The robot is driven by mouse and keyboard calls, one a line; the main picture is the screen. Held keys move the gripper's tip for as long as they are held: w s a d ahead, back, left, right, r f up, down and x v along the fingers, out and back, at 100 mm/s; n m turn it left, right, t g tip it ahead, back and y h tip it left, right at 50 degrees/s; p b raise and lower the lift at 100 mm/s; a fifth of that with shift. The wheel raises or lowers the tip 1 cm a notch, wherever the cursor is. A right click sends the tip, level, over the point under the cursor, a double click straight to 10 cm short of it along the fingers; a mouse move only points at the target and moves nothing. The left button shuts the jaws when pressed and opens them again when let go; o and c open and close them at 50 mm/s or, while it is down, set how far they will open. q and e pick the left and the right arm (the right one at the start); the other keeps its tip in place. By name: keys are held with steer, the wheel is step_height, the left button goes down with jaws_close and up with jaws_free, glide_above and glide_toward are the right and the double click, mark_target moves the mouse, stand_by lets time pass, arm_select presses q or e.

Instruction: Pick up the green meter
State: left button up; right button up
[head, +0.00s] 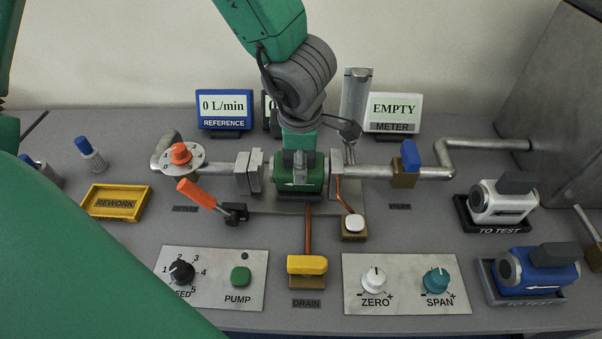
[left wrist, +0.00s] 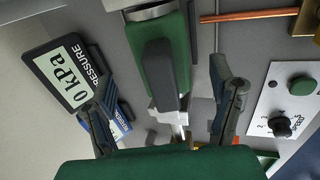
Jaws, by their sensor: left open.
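The green meter (head: 313,185) sits in the pipe line at the middle of the table, between the metal pipe fittings. A white arrow is on its side and a dark box on its top. My left gripper (head: 299,148) is just above and behind it, partly hidden. In the left wrist view the two dark fingers of my left gripper (left wrist: 166,100) are spread, with the green meter (left wrist: 181,60) ahead between them. Gaps show between fingers and meter, and nothing is held. My right gripper is not in view.
White (head: 491,203) and blue (head: 540,271) meters lie in trays at right. An orange-handled lever (head: 195,193) and a blue valve handle (head: 410,154) flank the pipe. A yellow REWORK tray (head: 115,203) is at left. A pressure display (left wrist: 66,75) stands close behind my left gripper.

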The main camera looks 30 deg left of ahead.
arm_select(q)
steer(key=shift+s+a+f, duration=0.1)
steer(key=shift+a+f, duration=0.1)
steer(key=shift+f, duration=0.25)
steer(key=b+x, duration=0.1)
steer(key=x, duration=0.2)
steer(key=shift+f+b, duration=0.3)
steer(key=shift+f, duration=0.05)
steer(key=shift+w+a+f, duration=0.1)
steer(key=shift+w+f, duration=0.15)
steer(key=shift+f, duration=0.05)
steer(key=shift+r, duration=0.1)
steer(key=shift+s, duration=0.1)
steer(key=shift+c, duration=0.4)
steer(key=c, duration=1.7)
steer(key=shift+r, duration=0.2)
